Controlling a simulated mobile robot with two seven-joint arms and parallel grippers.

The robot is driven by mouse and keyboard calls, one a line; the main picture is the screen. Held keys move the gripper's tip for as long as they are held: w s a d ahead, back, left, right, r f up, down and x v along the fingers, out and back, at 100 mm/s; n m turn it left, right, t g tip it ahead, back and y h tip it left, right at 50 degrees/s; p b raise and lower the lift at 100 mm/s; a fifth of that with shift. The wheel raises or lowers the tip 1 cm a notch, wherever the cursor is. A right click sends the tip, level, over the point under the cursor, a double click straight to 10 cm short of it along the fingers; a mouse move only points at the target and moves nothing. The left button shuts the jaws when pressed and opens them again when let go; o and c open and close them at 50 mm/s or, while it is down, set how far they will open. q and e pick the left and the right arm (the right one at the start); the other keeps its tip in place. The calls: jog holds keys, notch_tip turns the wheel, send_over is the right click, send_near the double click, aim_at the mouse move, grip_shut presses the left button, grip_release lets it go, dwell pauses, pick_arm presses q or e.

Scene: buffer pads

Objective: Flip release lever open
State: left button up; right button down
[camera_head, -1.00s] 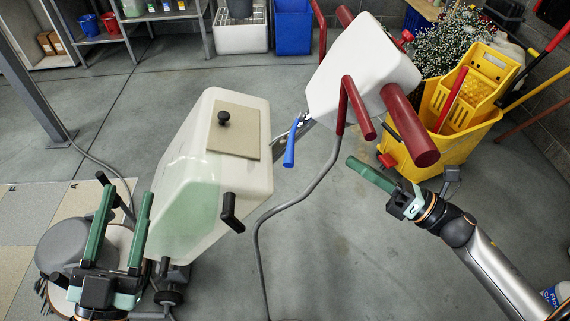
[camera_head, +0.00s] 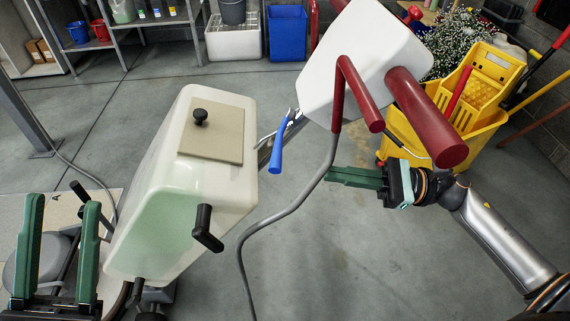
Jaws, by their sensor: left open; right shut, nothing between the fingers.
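The release lever with the blue grip (camera_head: 276,146) hangs down from the metal shaft between the machine's white tank (camera_head: 217,140) and its white handle housing (camera_head: 362,62). My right gripper (camera_head: 330,175) is shut and empty. Its green fingers point left, to the right of and a little below the blue lever, apart from it in the picture. The grey cable (camera_head: 300,205) passes just left of its fingertips. My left gripper (camera_head: 64,208) is open and empty at the lower left, its two green fingers pointing up, left of the tank.
Dark red handles (camera_head: 427,117) stick out from the white housing, just above my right gripper. A yellow mop bucket (camera_head: 478,130) stands at the right. Black knobs (camera_head: 207,229) project from the tank. A blue bin (camera_head: 287,34) and shelves stand at the back.

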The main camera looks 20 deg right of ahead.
aim_at(280, 157)
jog(key=x, duration=0.9)
jog(key=shift+a, duration=0.25)
jog(key=shift+w+r, duration=0.1)
jog(key=shift+r, duration=0.05)
jog(key=shift+d+r, duration=0.15)
jog(key=shift+d, duration=0.05)
jog(key=shift+s+d+r+g, duration=0.1)
jog(key=shift+s+r+g, duration=0.1)
jog(key=shift+g, duration=0.3)
jog(key=shift+s+d+r+m+g+y, duration=0.3)
jog(key=shift+d+r+m+g+y, duration=0.25)
jog(key=shift+r+g, duration=0.35)
jog(key=shift+s+d+r+m+g+y+b, duration=0.15)
jog(key=shift+d+r+m+g, duration=0.1)
jog(key=shift+d+r+g, duration=0.35)
jog(key=shift+d+r+m+g+y+b, duration=0.1)
jog(key=shift+d+r+m+g+b, duration=0.15)
jog(key=shift+r+g, duration=0.4)
jog(key=shift+f, duration=0.15)
jog(key=shift+d+f, duration=0.1)
jog(key=shift+d, duration=0.05)
